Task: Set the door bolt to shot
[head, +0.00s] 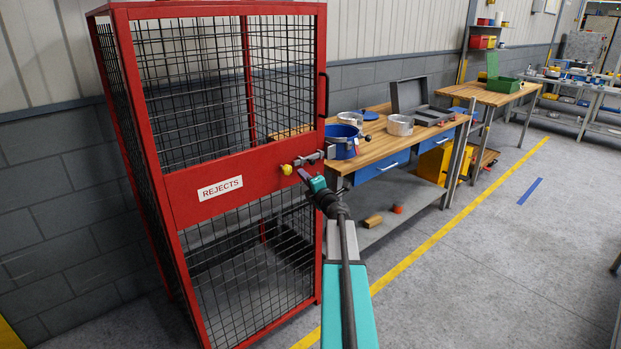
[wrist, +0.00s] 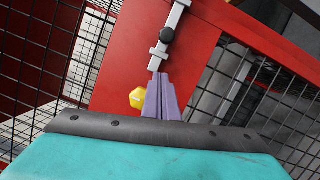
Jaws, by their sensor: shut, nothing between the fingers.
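The door bolt (head: 312,158) is a grey metal bar on the red middle panel of the cage door, near its right edge. In the wrist view the bolt (wrist: 174,20) is pale grey, with a round black knob (wrist: 167,35) on it. A yellow knob (head: 287,169) sits left of the bolt; it also shows in the wrist view (wrist: 137,98), beside the fingers. My gripper (head: 302,172) is shut and empty. Its purple fingers (wrist: 160,76) point at the bolt's near end, just short of the black knob. I cannot tell whether they touch, or how far the bolt is thrown.
The red mesh cage (head: 220,10) bears a REJECTS label (head: 220,188) and a black handle (head: 324,94). A wooden workbench (head: 385,150) with blue drawers, tins and a grey case stands right of it.

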